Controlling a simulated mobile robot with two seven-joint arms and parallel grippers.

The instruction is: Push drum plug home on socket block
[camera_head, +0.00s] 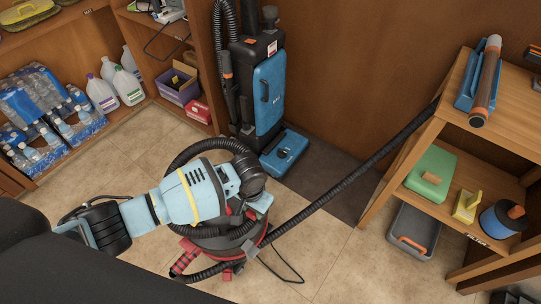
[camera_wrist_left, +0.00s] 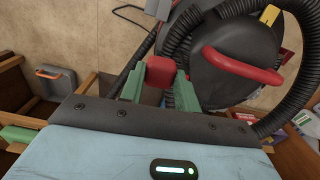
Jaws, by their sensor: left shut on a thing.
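My left arm reaches from the left over the black and red drum vacuum (camera_head: 210,255) in the head view. My left gripper (camera_head: 262,204) is low over the drum, its fingertips mostly hidden there. In the left wrist view the green fingers of the left gripper (camera_wrist_left: 160,82) are shut on a red block (camera_wrist_left: 160,70), which may be the drum plug; the gripper covers its lower part. The drum's dark round body (camera_wrist_left: 235,70) with a red handle (camera_wrist_left: 243,66) is just right of the fingers. I cannot make out the socket block. My right gripper is not in view.
A black hose (camera_head: 345,175) runs from the drum to the wooden shelf (camera_head: 440,112) at right. A blue upright vacuum (camera_head: 268,92) stands behind. A grey bin (camera_head: 412,230) sits under the shelf. Bottles (camera_head: 40,110) fill the left shelf. Tile floor (camera_head: 310,235) is clear right of the drum.

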